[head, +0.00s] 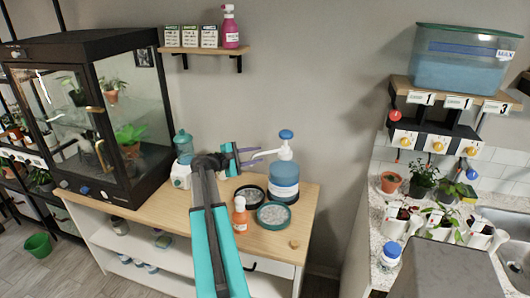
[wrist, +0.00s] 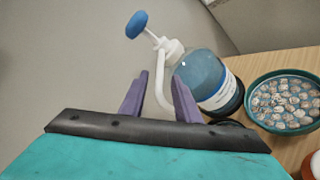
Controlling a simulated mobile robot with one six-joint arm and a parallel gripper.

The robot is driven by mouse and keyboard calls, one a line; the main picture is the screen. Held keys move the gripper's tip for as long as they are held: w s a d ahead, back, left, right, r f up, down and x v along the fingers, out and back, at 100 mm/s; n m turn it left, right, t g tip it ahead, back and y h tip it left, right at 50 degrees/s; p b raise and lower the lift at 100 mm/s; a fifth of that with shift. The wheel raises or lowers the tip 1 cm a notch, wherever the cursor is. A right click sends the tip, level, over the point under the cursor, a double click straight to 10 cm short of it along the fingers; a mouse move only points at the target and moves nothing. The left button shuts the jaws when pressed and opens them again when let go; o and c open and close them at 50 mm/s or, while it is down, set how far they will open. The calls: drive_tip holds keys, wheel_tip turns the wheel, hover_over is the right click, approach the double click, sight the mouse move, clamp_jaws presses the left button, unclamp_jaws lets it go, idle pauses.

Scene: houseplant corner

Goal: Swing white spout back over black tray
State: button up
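The pump bottle (head: 284,181) of blue liquid stands on the wooden table, with a blue knob (head: 286,134) on its white pump head. Its white spout (head: 262,153) points left toward my gripper (head: 257,157). In the wrist view the bottle (wrist: 204,78) leans in the picture, and the spout (wrist: 161,88) curves down between the purple fingers of my gripper (wrist: 160,85), with gaps visible. The gripper is open. The black tray (head: 238,191), round with grey pebbles, sits left of the bottle. I cannot tell whether the spout tip is over it.
A green round tray (head: 289,223) of pebbles sits in front of the bottle. A small orange bottle (head: 240,217) stands between the trays and my arm. A white and teal bottle (head: 182,174) and a glass plant cabinet (head: 132,118) stand left. The table's right front is mostly clear.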

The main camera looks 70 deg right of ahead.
sight(262, 154)
drive_tip(key=shift+p+x, duration=0.7)
drive_tip(key=shift+x, duration=1.8)
clamp_jaws()
